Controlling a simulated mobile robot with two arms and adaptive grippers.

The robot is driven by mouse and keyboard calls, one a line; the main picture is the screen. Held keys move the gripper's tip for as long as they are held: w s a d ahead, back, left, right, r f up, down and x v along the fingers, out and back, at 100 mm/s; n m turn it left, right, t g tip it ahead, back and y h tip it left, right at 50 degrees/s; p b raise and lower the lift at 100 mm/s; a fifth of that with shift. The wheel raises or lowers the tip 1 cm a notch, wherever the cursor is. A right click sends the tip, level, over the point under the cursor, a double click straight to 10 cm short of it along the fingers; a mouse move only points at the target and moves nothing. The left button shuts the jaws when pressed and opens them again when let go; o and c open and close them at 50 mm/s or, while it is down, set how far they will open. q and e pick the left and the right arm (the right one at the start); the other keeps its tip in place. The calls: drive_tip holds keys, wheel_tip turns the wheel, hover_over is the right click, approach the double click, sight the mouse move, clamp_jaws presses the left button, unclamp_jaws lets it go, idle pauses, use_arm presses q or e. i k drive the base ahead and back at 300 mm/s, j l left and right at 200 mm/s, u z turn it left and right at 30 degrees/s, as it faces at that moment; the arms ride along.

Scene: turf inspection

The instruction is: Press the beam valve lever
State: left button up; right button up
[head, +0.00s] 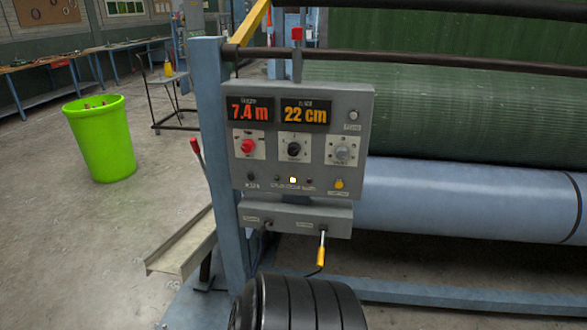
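A grey control panel (302,190) is fixed to a blue post. Below it is a narrow grey valve box (290,212) with small labels that I cannot read. A lever with a yellow grip (321,256) hangs down from the right part of this box. A short dark stub (268,225) is at its left part. Another lever with a red grip (195,147) stands tilted left of the post. I cannot tell from the labels which one is the beam valve lever.
The panel has displays reading 7.4 m and 22 cm, a red button (248,147) and knobs. A blue roller (450,200) and green turf (450,110) fill the right. A green bin (100,140) stands on open floor at left. A metal channel (182,244) juts out low left.

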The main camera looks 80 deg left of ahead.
sight(260, 232)
drive_tip(key=u, duration=2.95)
